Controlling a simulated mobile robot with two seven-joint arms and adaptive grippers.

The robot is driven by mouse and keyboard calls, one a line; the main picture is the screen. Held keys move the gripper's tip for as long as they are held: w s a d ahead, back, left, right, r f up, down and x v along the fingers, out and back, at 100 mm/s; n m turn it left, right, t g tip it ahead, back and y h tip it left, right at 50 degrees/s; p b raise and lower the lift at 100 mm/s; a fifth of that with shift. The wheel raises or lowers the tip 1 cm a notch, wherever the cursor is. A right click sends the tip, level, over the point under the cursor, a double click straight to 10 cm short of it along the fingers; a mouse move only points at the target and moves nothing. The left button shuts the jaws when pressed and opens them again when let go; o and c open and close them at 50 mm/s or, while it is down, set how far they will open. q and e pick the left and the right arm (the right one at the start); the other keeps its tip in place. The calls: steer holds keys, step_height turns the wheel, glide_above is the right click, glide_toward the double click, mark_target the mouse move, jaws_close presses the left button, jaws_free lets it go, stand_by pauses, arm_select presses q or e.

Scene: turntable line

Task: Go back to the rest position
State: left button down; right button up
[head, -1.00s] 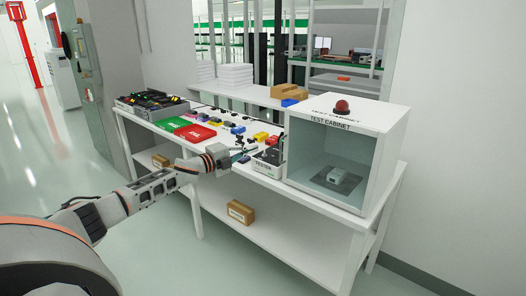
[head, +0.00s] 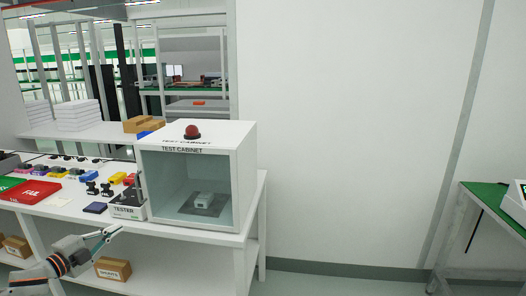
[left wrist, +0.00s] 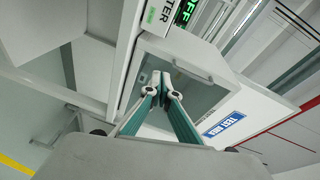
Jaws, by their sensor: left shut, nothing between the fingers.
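My left gripper (head: 113,231) is low at the left in the head view, in front of the workbench's front edge. It is shut and empty. In the left wrist view its two teal fingers (left wrist: 162,76) come together at the tips, with the open test cabinet (left wrist: 205,97) behind them. My right gripper is not in view.
The white test cabinet (head: 248,172) with a red dome light (head: 192,132) stands on the bench and holds a small grey device (head: 204,199). The tester (head: 128,209) is beside it. A green-topped table (head: 484,196) is at right; the wall between is bare.

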arm_select(q)
steer(key=s+d+f+n+g, duration=0.1)
steer(key=s+d+f+n, duration=0.2)
steer(key=s+d+f, duration=0.55)
steer(key=s+d+f+n+g, duration=0.1)
steer(key=s+d+f+n, duration=0.3)
steer(key=d+f, duration=0.65)
steer(key=s+d+f+n+g, duration=0.1)
steer(key=s+d, duration=0.3)
steer(key=s, duration=0.4)
steer(key=s+d+f+n+g+y, duration=0.1)
steer(key=s+d+f+n, duration=0.3)
steer(key=s, duration=0.4)
steer(key=s+d+f+n+g+y+p, duration=0.1)
steer(key=s+d+f+n, duration=0.1)
steer(key=s+d, duration=0.4)
steer(key=s, duration=0.3)
steer(key=shift+f+n+g, duration=0.3)
steer(key=shift+n+g, duration=0.1)
steer(key=c, duration=2.4)
jaws_free()
steer(key=shift+o, duration=0.8)
